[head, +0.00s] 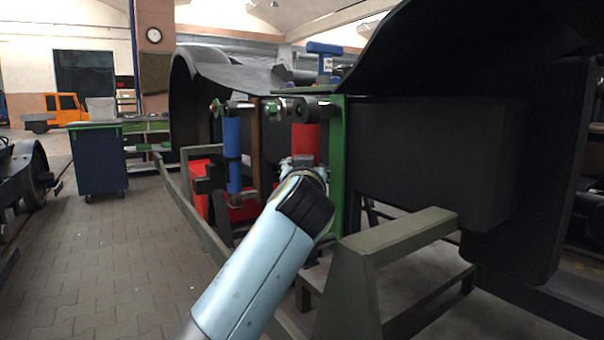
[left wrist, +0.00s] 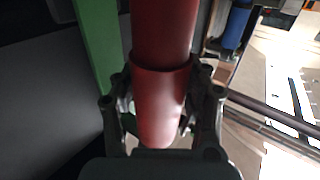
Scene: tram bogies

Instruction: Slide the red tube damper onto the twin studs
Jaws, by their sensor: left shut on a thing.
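The red tube damper (head: 306,138) stands upright in the head view, between a brown plate and a green upright plate. My left gripper (head: 303,163) is at its lower part; the fingers are largely hidden behind my arm. In the left wrist view, the fingers of my left gripper (left wrist: 161,84) lie on both sides of the red tube (left wrist: 162,30), shut on it. A dark round eye (head: 299,108) is at the tube's top, near short metal pins. I cannot tell whether it sits on the studs. My right gripper is not in view.
A blue damper (head: 232,155) hangs left of the brown plate (head: 255,150). The green plate (head: 337,165) stands close on the right, beside a large dark box (head: 430,165). A grey-green stand frame (head: 365,280) is in front.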

